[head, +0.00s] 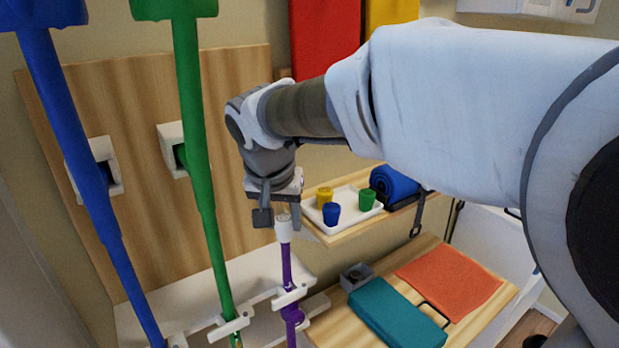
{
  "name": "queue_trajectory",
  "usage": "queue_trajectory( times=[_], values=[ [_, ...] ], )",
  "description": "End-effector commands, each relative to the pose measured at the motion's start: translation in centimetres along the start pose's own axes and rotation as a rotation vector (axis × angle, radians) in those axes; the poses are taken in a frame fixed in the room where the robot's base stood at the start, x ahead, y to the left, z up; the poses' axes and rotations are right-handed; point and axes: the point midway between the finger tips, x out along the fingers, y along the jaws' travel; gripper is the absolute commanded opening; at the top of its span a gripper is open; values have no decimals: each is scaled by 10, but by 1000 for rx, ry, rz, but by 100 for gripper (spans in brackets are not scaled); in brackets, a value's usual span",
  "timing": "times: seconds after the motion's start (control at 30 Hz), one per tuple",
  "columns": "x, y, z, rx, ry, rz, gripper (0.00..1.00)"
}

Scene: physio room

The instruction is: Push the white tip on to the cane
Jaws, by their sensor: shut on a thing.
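The purple cane (287,270) stands upright in a white clip of the rack, its narrow shaft end upward. The white tip (284,230) is at the top of this shaft, in line with it. The tip looks to be touching the shaft end, but I cannot tell how far it sits over it. My gripper (277,217) points down from above, shut on the white tip. The near finger shows left of the tip and the other behind and to its right. The inside of the grip is partly hidden.
A green cane (203,185) and a blue cane (75,140) stand close on the left. A shelf on the right bears a white tray (354,208) with yellow, blue and green tips. Below are a teal case (395,312), a grey box (356,277) and an orange cloth (448,281).

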Motion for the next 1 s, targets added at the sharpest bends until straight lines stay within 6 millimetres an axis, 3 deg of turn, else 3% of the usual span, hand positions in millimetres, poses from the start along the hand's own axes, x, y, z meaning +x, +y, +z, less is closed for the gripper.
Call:
queue_trajectory(
  times=[1.0],
  values=[
    [16,0,7,0,-4,2,0]
  ],
)
